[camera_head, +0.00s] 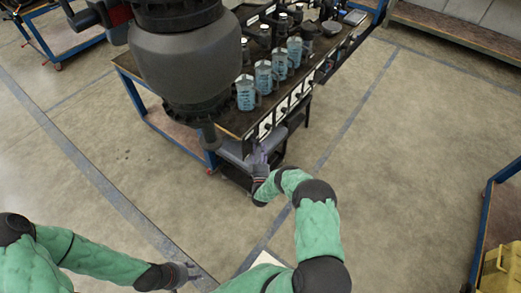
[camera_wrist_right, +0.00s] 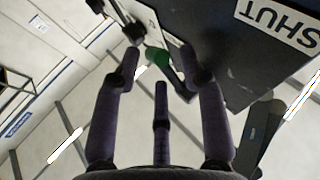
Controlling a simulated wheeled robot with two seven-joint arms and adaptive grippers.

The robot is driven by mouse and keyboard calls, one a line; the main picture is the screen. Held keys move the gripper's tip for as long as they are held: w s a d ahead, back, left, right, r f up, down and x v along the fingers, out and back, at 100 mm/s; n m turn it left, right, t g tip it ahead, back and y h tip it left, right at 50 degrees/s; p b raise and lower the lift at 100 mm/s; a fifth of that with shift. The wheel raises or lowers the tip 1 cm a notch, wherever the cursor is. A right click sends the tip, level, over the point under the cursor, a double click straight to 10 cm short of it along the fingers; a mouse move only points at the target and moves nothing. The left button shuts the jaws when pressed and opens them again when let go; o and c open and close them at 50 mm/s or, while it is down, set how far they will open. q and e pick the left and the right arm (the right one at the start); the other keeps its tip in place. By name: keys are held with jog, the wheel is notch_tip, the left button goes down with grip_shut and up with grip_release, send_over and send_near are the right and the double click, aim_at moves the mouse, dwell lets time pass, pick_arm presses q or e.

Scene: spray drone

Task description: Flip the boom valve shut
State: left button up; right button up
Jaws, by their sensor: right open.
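My right gripper (camera_head: 260,155) reaches up to the front side of the workbench, low and close to its corner. In the right wrist view my right gripper (camera_wrist_right: 160,72) is open, with its fingers spread. A green piece (camera_wrist_right: 155,57), which looks like the boom valve's handle, shows just beyond and between the fingertips. I cannot tell whether they touch it. Beside it is a dark panel with a white SHUT label (camera_wrist_right: 280,25), seen upside down. The valve is too small or hidden to make out in the head view. My left gripper (camera_head: 185,273) hangs low over the floor, away from the bench.
The workbench (camera_head: 180,135) holds several blue-filled jugs (camera_head: 263,77) and dark bottles. A large grey rounded body (camera_head: 190,60) hangs over its near left part. A blue-edged cart with a yellow case (camera_head: 500,268) stands at the right. The floor between is clear.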

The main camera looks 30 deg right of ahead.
grip_shut()
jog(key=shift+s+a+r+m+g+y+p, duration=0.2)
jog(key=shift+a+m+g+y+p, duration=0.35)
jog(key=shift+m+g+p, duration=0.7)
jog(key=shift+s+a+r+m+g+y+p, duration=0.15)
jog(key=shift+a+m+g+y+p, duration=0.45)
jog(key=shift+p, duration=1.15)
jog(key=shift+f+g, duration=0.1)
jog(key=shift+g, duration=0.25)
grip_release()
jog(key=shift+a, duration=0.1)
jog(key=shift+s+f+h, duration=0.1)
jog(key=shift+f+h, duration=0.05)
jog(key=shift+h, duration=0.1)
